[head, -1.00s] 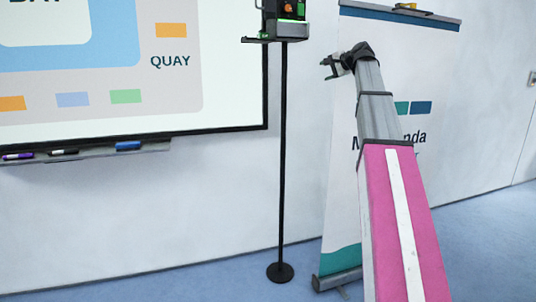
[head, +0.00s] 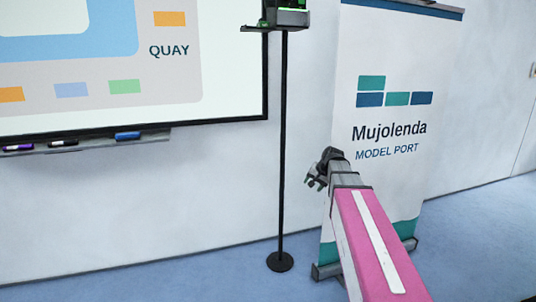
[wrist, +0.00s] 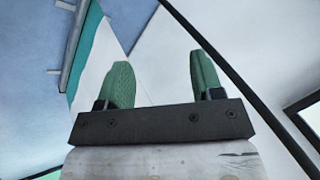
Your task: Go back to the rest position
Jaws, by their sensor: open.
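My gripper (head: 314,182) is at the end of my pink and grey arm, in front of the left edge of the banner in the head view. In the wrist view my gripper (wrist: 156,80) shows its two green finger pads spread apart, with nothing between them. It is open and empty, clear of the things around it.
A black pole (head: 282,150) on a round base stands left of my arm and holds a device (head: 285,15) on a small shelf. The "Mujolenda Model Port" banner (head: 390,60) stands behind my arm. A whiteboard (head: 230,70) hangs on the left wall. Blue floor lies open at right.

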